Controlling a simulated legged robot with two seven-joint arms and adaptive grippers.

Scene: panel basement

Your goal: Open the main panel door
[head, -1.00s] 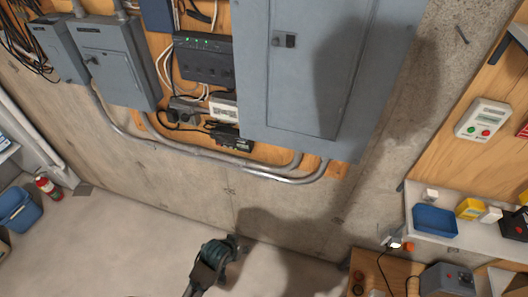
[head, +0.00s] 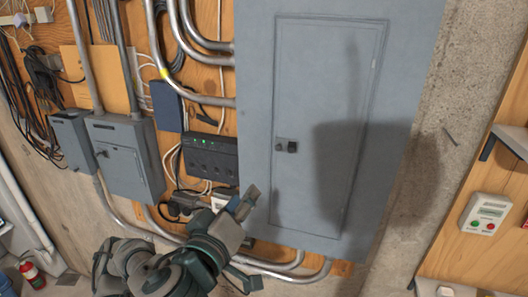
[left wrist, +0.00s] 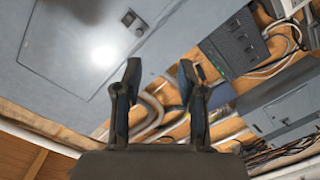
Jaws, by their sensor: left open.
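The main panel (head: 255,80) is a large grey box on the wall in the head view, and its door (head: 330,70) lies flush in its frame, shut. A small dark latch (head: 286,146) sits on the door's left edge. My left gripper (head: 247,203) is below and left of the latch, in front of the panel's lower left edge, apart from the latch. In the left wrist view my left gripper (left wrist: 158,85) has its two fingers spread with nothing between them. There the latch (left wrist: 133,20) shows at the top, beyond the fingers. My right gripper is out of view.
Left of the panel are a black unit with green lights (head: 210,155), cables, and smaller grey boxes (head: 125,150). Metal conduit (head: 290,268) runs below the panel. A white control box (head: 486,213) hangs at the right. The area before the door looks clear.

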